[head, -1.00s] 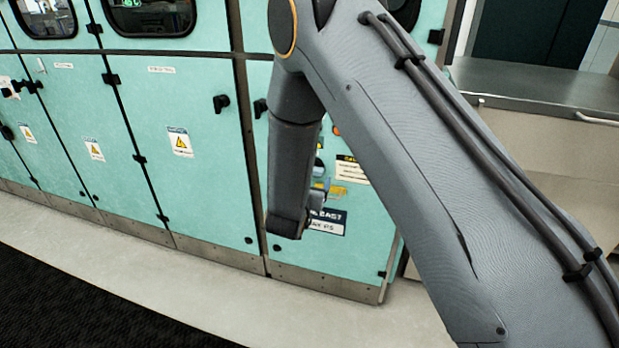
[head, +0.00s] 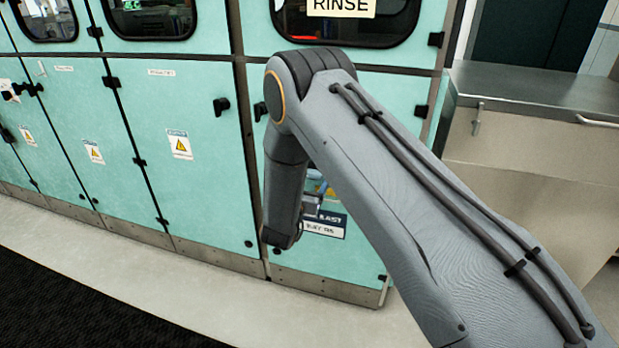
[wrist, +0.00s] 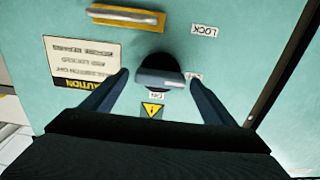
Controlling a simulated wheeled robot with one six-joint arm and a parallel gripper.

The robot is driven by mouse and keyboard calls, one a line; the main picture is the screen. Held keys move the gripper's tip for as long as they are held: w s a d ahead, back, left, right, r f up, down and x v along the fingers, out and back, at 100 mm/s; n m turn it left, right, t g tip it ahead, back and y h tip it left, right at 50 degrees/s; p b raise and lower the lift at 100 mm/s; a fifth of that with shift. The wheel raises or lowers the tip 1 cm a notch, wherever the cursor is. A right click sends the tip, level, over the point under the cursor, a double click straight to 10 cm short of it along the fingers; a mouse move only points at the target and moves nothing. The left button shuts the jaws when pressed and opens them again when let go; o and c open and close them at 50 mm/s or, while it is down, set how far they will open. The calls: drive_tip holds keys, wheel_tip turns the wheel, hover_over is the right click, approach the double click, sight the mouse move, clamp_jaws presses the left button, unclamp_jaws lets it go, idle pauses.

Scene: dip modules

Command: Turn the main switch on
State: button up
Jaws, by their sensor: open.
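The main switch (wrist: 154,72), a round black knob with a grey bar handle, is on the teal panel in the wrist view. The handle lies roughly crosswise in the picture. An "ON" label (wrist: 156,96) is just below the knob; another small label on its right is partly covered. My gripper (wrist: 160,76) is open, with one dark finger on each side of the switch. I cannot tell whether either finger touches the handle. In the head view my arm hides the switch.
A yellow bar-like part (wrist: 125,16), an upside-down caution label (wrist: 75,62) and a "LOCK" label (wrist: 204,30) are near the switch. The teal cabinets (head: 200,200) stand along a pale floor. A steel bench (head: 540,88) stands at right.

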drive_tip(key=shift+w, duration=0.15)
drive_tip(key=c, duration=1.1)
drive_tip(key=shift+o, duration=0.3)
